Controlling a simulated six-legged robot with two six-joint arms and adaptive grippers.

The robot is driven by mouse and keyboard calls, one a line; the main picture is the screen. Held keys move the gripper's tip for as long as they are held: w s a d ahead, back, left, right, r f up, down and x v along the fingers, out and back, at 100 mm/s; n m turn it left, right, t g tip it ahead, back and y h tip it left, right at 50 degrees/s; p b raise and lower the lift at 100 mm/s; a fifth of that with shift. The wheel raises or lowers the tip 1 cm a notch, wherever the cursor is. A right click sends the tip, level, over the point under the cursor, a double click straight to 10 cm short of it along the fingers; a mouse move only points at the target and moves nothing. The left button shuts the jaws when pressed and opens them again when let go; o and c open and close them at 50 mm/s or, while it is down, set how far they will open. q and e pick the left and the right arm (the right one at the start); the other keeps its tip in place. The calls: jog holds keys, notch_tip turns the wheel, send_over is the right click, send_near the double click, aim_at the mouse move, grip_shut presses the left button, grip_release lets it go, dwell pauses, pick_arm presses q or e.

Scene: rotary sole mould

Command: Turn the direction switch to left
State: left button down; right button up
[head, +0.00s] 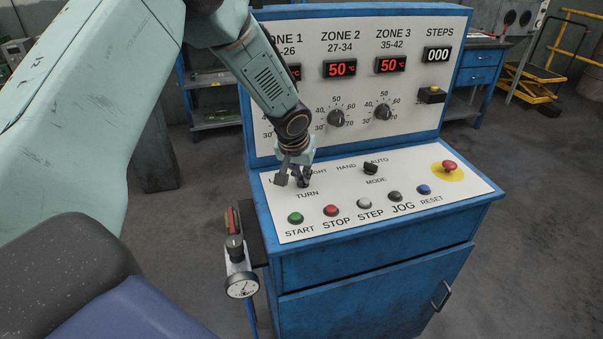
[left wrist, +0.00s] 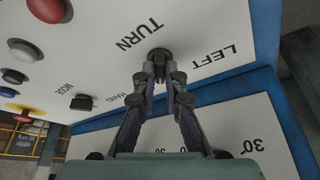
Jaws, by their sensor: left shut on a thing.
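The direction switch, a dark knob (left wrist: 158,53), sits on the white sloping panel between the words TURN and LEFT in the left wrist view. My left gripper (left wrist: 168,77) is shut on this knob, with a fingertip on either side of it. In the head view my left gripper (head: 295,177) reaches down from above onto the panel just above the word TURN. The gripper covers most of the switch and part of the LEFT and RIGHT labels there. Which way the knob points cannot be told. My right gripper is not in view.
The MODE switch (head: 371,168) stands to the right on the same panel. The START (head: 295,218), STOP (head: 331,210) and other buttons line the front. A red emergency button (head: 449,166) is at far right. The upright panel with dials (head: 336,118) rises close behind the gripper.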

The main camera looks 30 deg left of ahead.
pick_arm(q)
jog(key=shift+w, duration=0.1)
jog(key=shift+f, duration=0.1)
jog(key=shift+f+n+b, duration=0.1)
jog(key=shift+n+b, duration=0.3)
jog(key=shift+b, duration=0.55)
jog(key=n+y+b, duration=0.1)
jog(key=n+b, duration=0.1)
jog(key=b, duration=0.1)
jog(key=n+g+b, duration=0.1)
jog(key=n+b, duration=0.1)
jog(key=b, duration=0.2)
jog(key=shift+w+d+n+y, duration=0.2)
jog(key=shift+n+y, duration=0.2)
jog(key=shift+n+b, duration=0.5)
jog(key=shift+b, duration=0.05)
jog(key=shift+n+g+y+b, duration=0.4)
jog(key=shift+n, duration=0.5)
jog(key=shift+w+n+g, duration=0.1)
jog(key=shift+n+g, duration=0.2)
jog(key=shift+n, duration=0.6)
jog(key=shift+n+g+y, duration=0.4)
jog(key=shift+n+g, duration=0.3)
jog(key=shift+n, duration=1.2)
